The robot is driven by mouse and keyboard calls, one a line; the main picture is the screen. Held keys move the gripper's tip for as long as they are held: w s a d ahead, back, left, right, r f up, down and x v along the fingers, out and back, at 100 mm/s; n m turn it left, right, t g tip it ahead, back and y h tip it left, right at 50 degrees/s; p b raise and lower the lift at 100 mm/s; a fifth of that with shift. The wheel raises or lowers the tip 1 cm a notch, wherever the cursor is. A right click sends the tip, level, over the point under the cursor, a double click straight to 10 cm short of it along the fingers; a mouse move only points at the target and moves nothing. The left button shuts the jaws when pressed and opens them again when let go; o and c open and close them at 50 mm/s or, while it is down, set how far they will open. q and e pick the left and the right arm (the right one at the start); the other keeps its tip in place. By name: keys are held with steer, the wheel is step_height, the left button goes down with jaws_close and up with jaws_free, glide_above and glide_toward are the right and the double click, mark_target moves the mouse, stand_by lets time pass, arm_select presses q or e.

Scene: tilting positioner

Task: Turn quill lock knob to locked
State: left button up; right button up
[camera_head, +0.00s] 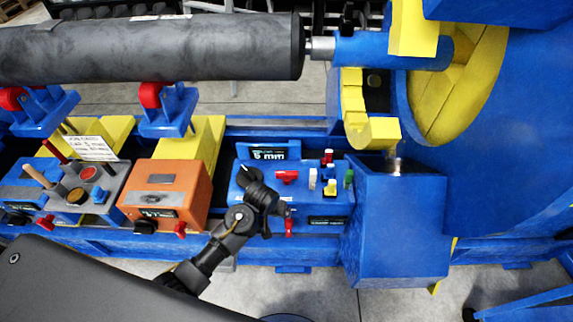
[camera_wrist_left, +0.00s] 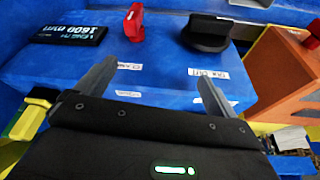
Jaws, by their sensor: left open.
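The blue control box (camera_head: 318,205) carries several small knobs and levers. A red knob (camera_wrist_left: 134,22) and a round black knob (camera_wrist_left: 205,32) stand on it side by side in the left wrist view. White labels lie near them; I cannot read which knob is the quill lock. My right gripper is not in view.
An orange box (camera_head: 165,195) with a red knob (camera_head: 181,229) stands left of the blue box, and a grey panel (camera_head: 80,190) farther left. A big dark cylinder (camera_head: 150,48) spans the back. A blue block (camera_head: 400,230) rises at the right. Floor is clear in front.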

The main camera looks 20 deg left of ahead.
arm_select(q)
steer(key=n+y+p, duration=0.1)
steer(key=n, duration=0.1)
glide_toward(287, 173)
steer(key=shift+t, duration=0.4)
steer(key=x, duration=0.9)
steer(key=shift+s+f, duration=0.25)
steer(key=shift+s, duration=0.1)
steer(key=shift+c, duration=0.2)
steer(key=c, duration=0.9)
